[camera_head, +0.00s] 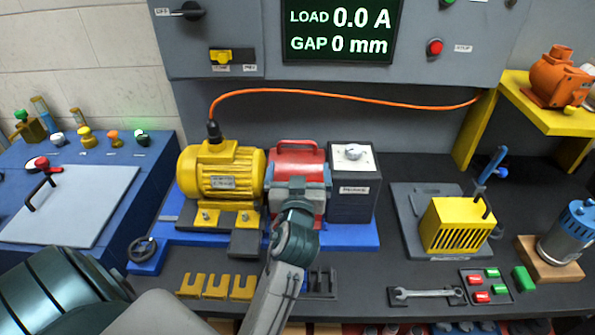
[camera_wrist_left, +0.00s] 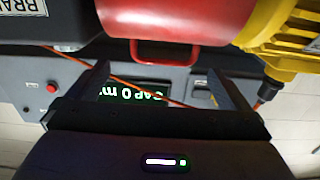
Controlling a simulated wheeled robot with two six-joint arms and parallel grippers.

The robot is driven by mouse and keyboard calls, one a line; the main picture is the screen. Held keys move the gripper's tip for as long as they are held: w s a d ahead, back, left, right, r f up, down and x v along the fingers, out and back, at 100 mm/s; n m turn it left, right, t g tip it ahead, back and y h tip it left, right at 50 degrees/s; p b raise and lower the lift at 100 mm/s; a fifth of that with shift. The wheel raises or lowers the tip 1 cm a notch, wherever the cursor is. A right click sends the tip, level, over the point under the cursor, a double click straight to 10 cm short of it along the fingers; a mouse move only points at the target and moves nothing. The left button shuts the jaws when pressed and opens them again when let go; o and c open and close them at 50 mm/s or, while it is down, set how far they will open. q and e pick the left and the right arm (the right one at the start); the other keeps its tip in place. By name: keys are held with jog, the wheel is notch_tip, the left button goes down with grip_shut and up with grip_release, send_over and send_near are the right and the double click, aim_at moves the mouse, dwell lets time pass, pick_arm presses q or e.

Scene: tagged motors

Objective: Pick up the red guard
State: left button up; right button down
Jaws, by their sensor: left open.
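The red guard (camera_head: 297,158) sits on the blue base between the yellow motor (camera_head: 222,176) and the dark brake box (camera_head: 352,188). It has a red handle on top. My left gripper (camera_head: 300,184) is in front of the guard and hides its lower middle. In the left wrist view, which looks upside down, the guard (camera_wrist_left: 170,18) fills the top middle. Its loop handle (camera_wrist_left: 165,62) lies between the directions of the two fingers of my open, empty left gripper (camera_wrist_left: 160,72). I cannot tell how far the fingertips are from the handle.
An orange cable (camera_head: 350,98) runs behind the guard from the motor to the right. Yellow fork-shaped pieces (camera_head: 216,286) lie at the bench front. A yellow slotted cover (camera_head: 457,226), a wrench (camera_head: 425,293) and a tray of red and green pieces lie to the right.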

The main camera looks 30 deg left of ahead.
aim_at(297, 153)
pick_arm(q)
jog(key=x, duration=0.1)
jog(key=p+x, duration=0.1)
jog(key=x, duration=0.1)
jog(key=shift+s+a+r, duration=0.1)
jog(key=shift+a+r, duration=0.05)
jog(key=shift+r, duration=0.05)
jog(key=shift+w+a+f, duration=0.1)
jog(key=shift+w+a, duration=0.05)
jog(key=shift+w, duration=0.1)
jog(key=p+x, duration=0.1)
jog(key=x, duration=0.1)
jog(key=p+x, duration=0.2)
jog(key=shift+w+a+f, duration=0.15)
jog(key=shift+w+a, duration=0.05)
jog(key=shift+a, duration=0.25)
jog(key=shift+w+a+f, duration=0.1)
jog(key=shift+w, duration=0.05)
jog(key=c, duration=1.7)
jog(key=shift+c, duration=0.4)
pick_arm(e)
jog(key=r, duration=0.3)
jog(key=s+r, duration=0.1)
jog(key=shift+d+r, duration=0.2)
jog(key=shift+d, duration=0.15)
